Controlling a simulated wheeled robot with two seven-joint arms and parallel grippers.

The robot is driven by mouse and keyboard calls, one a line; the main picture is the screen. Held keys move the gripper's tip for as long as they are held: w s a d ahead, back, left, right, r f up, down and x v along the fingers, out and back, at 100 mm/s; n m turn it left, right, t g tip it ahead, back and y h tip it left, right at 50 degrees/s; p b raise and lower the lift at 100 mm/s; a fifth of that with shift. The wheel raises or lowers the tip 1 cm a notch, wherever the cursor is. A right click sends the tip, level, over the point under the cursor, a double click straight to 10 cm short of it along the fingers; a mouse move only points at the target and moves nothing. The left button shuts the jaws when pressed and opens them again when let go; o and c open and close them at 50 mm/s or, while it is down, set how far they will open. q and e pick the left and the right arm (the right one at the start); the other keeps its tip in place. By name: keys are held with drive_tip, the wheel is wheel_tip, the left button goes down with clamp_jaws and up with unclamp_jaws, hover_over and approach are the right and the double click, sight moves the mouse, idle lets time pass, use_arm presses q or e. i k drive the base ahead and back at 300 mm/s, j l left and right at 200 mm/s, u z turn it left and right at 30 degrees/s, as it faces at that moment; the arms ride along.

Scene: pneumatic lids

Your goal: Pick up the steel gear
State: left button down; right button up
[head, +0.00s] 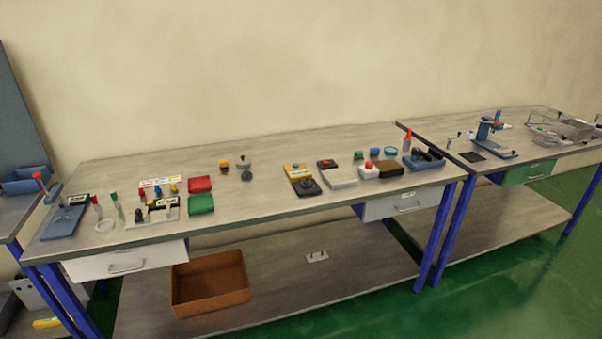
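A small round dark grey metal piece (246,174) lies on the middle workbench (260,193), near its back edge and left of centre. It may be the steel gear, but it is too small for me to make out teeth. A smaller grey piece sits right behind it, and I cannot tell whether the two touch. An orange-yellow block with a dark side (224,164) stands just left of them. Neither of my grippers shows in the head view.
Red and green boxes (201,204) and a white tray of small parts (152,212) stand to the left. Yellow, black and white devices (298,172) stand to the right. Bare bench top lies in front of the grey piece. A brown bin (210,283) is on the lower shelf.

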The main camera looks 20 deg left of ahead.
sight(306, 183)
drive_tip(key=i+u, duration=0.3)
drive_tip(key=i, duration=0.15)
drive_tip(key=i+l+u, duration=0.15)
drive_tip(key=i+u, duration=0.2)
